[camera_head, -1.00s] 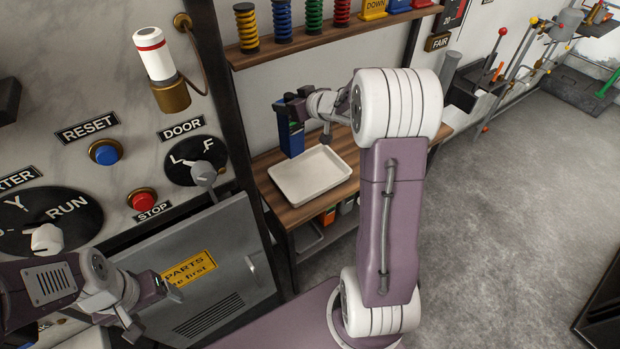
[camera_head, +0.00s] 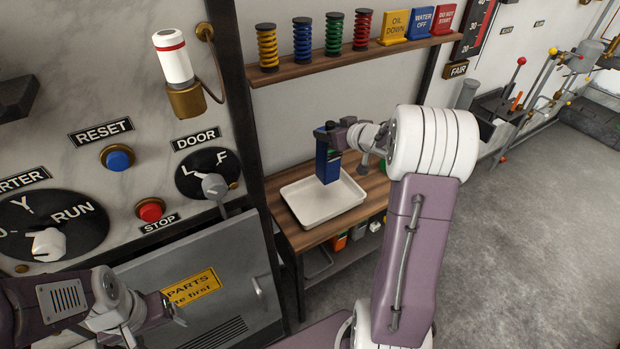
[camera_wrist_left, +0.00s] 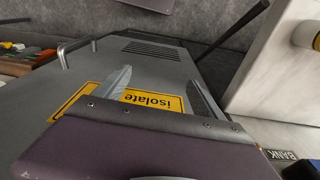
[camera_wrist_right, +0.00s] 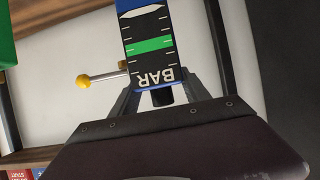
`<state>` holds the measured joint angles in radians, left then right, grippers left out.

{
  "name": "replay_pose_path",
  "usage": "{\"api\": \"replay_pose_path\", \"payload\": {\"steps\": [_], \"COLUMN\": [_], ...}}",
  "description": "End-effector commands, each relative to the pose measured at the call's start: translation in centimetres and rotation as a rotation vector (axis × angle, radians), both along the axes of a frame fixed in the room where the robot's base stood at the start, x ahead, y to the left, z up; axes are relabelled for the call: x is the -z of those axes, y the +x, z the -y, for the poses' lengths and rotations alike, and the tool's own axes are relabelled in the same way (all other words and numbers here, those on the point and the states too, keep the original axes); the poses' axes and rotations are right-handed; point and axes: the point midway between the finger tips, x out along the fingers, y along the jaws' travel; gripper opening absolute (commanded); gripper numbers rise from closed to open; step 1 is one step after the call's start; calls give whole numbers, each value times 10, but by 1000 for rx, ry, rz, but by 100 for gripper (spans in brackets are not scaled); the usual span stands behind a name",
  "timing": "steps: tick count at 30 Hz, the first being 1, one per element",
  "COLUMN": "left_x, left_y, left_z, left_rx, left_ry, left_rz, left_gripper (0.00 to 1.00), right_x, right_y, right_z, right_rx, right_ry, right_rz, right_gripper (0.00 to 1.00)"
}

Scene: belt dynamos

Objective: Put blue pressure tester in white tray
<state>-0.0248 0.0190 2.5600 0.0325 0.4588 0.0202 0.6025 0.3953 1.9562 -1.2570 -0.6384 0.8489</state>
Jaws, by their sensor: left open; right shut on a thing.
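The blue pressure tester (camera_head: 328,165) is held upright in my right gripper (camera_head: 332,136), which is shut on its top end. In the head view it hangs over the back right part of the white tray (camera_head: 307,214); whether its bottom touches the tray I cannot tell. In the right wrist view the tester (camera_wrist_right: 150,60) shows a dark scale face with a green band and the letters BAR, between the fingers (camera_wrist_right: 155,98). The tray looks empty otherwise. My left gripper (camera_head: 178,310) is open and empty in front of the grey cabinet door, its fingers (camera_wrist_left: 160,88) apart.
The tray sits on a wooden bench (camera_head: 290,232). Above it a shelf (camera_head: 350,55) holds coloured springs and signs. The grey parts cabinet (camera_head: 225,265) stands left of the bench. A green thing (camera_head: 382,166) is partly hidden behind my right wrist.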

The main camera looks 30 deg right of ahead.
Motion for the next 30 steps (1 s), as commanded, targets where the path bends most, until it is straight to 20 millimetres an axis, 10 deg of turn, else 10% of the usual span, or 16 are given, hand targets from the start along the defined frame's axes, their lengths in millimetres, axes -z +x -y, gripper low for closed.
{"api": "replay_pose_path", "payload": {"steps": [12, 30], "left_x": [51, 74], "left_y": [0, 0], "left_z": [0, 0], "left_rx": [0, 0], "left_ry": [0, 0], "left_rz": [0, 0], "left_gripper": [80, 80], "right_x": [48, 91], "right_y": [-10, -12], "right_z": [-77, -87], "right_rx": [-4, 0], "right_ry": [-2, 0], "right_rz": [7, 6], "right_gripper": [0, 0]}}
